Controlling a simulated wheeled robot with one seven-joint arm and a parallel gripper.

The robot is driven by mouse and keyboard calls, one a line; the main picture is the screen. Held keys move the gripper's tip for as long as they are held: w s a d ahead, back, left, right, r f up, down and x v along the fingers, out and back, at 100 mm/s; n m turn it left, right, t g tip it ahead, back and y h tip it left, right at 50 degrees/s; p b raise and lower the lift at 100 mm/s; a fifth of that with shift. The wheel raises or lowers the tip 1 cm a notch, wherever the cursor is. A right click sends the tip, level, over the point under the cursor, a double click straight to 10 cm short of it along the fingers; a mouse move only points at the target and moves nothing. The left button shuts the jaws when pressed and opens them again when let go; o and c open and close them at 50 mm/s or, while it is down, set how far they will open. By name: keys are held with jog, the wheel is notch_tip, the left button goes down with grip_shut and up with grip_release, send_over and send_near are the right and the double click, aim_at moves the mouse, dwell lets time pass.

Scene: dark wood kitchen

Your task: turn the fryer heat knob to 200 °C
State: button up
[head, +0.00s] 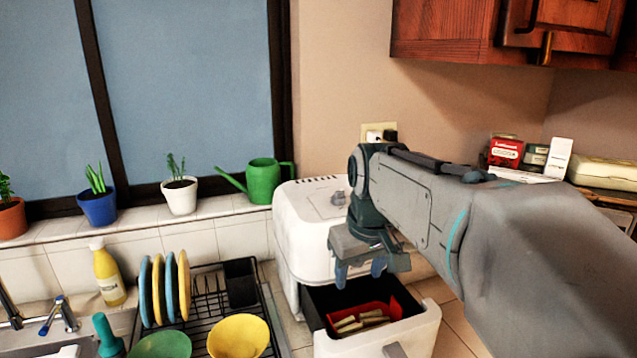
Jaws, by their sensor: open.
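The white fryer (300,235) stands on the counter below the window's right end. A small grey knob (338,198) shows on its top panel, just left of my wrist; its markings are too small to read. The fryer's drawer (425,328) is pulled out at the front, with a red piece and several pale sticks inside. My gripper (360,273) is open, pointing down in front of the fryer body and above the drawer. It appears empty and apart from the knob. My arm hides the fryer's right side.
A black dish rack (213,310) with plates and bowls stands left of the fryer. A green watering can (262,183) and potted plants line the sill. A yellow bottle (107,275) is by the sink. Boxes and cans (506,152) sit at the right back, under red-brown cabinets (450,35).

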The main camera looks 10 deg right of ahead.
jog(key=w+r+n+y+p, duration=0.1)
jog(key=w+r+n+p, duration=0.15)
jog(key=w+r, duration=0.85)
jog(key=n+y+p, duration=0.1)
jog(key=n+y, duration=0.1)
jog(key=n, duration=0.1)
send_near(340, 192)
jog(key=b+x, duration=0.1)
jog(key=x, duration=0.8)
jog(key=shift+w+f, duration=0.1)
jog(key=c, duration=1)
